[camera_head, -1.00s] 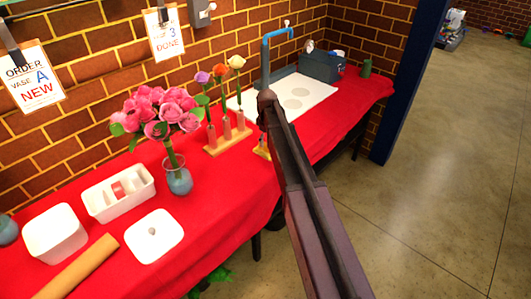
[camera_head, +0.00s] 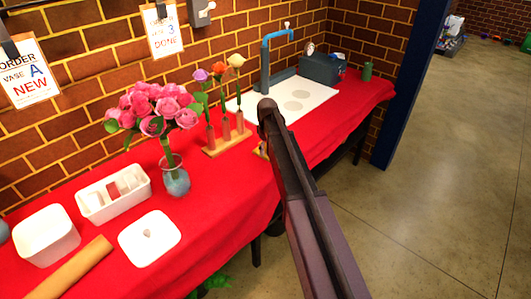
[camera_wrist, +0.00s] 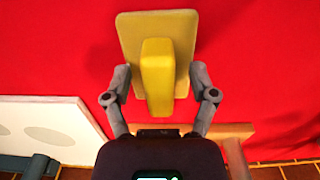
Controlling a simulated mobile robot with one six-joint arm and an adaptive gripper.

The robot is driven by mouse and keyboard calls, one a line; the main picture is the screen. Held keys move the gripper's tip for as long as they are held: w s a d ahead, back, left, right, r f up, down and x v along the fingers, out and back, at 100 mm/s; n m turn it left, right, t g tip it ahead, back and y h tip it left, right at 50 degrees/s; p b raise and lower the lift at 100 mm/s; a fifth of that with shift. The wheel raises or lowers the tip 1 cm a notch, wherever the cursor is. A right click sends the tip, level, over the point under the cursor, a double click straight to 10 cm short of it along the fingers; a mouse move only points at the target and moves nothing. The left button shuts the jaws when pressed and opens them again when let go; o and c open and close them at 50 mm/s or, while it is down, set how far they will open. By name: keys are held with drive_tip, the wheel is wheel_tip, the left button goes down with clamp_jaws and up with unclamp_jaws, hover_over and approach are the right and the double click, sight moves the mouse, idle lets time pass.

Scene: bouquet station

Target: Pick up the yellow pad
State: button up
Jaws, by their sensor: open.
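The yellow pad (camera_wrist: 157,75) shows in the wrist view, at the top middle. It has a flat square base on the red cloth and a raised yellow block on it. My gripper (camera_wrist: 160,90) is open, with one grey finger to the left and one to the right of the raised block. The fingers look apart from the block; whether they touch it is hard to tell. In the head view my arm hides the pad and my gripper.
A white board (camera_head: 300,98) with a blue tap (camera_head: 266,60) lies behind my arm. A wooden flower stand (camera_head: 226,143), a vase of pink roses (camera_head: 174,180) and white containers (camera_head: 112,192) stand to the left. The red cloth (camera_head: 215,225) is clear near the front edge.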

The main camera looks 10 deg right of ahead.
clamp_jaws()
idle(0.3)
drive_tip(key=shift+r, duration=0.15)
wheel_tip(320, 180, up, 3)
drive_tip(key=p, duration=0.3)
drive_tip(key=shift+r+p, duration=0.2)
drive_tip(key=shift+p, duration=0.2)
drive_tip(key=s+a+r+p, duration=0.1)
drive_tip(key=s+a, duration=0.1)
drive_tip(key=s, duration=1.3)
drive_tip(key=shift+s+r, duration=0.15)
drive_tip(key=shift+s, duration=0.25)
